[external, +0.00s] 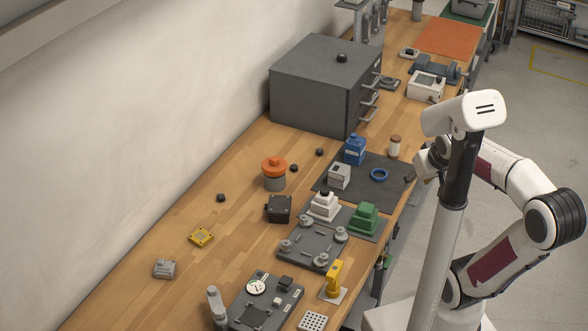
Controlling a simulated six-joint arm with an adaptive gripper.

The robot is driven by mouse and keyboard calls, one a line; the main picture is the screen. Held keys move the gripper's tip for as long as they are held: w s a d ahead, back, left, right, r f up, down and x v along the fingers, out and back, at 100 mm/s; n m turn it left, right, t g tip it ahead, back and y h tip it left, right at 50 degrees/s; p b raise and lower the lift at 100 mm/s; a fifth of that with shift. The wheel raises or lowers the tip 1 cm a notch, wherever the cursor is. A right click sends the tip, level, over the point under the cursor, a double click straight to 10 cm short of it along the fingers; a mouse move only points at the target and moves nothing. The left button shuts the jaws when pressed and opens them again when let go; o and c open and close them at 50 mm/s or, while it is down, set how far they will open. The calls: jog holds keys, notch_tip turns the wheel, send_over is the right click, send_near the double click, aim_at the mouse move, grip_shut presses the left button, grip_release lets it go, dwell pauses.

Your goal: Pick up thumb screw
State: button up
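Several small dark knobs that could be thumb screws lie loose on the wooden bench: one at the left (221,197), one beside the orange-topped grey canister (294,167), and one farther back (319,152). They are too small to tell which is the thumb screw. My gripper (410,179) is at the bench's right edge, over or beside the dark mat, well to the right of these knobs. It is partly hidden behind a pale upright post and its fingers are too small to read. No thing is visibly held in it.
A grey drawer cabinet (318,88) stands at the back. The dark mat (395,195) carries a blue container (355,150), a blue ring (379,174) and a grey box. A grey plate with round posts (312,247) and a green block (364,217) stand nearer. The left-middle bench is mostly clear.

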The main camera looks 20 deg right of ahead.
jog(key=w+t, duration=0.2)
jog(key=w, duration=1.2)
jog(key=n+t+y, duration=0.1)
jog(key=n+y, duration=0.3)
jog(key=y, duration=0.1)
send_over(294, 166)
jog(key=s+d, duration=0.2)
jog(key=s, duration=0.4)
notch_tip(294, 166, down, 19)
jog(key=shift+w+d+f, duration=0.1)
jog(key=shift+w+d, duration=0.05)
jog(key=shift+w+a+f, duration=0.1)
jog(key=shift+a+f, duration=0.1)
jog(key=shift+n, duration=0.3)
jog(key=shift+x, duration=1.25)
jog(key=shift+w, duration=0.1)
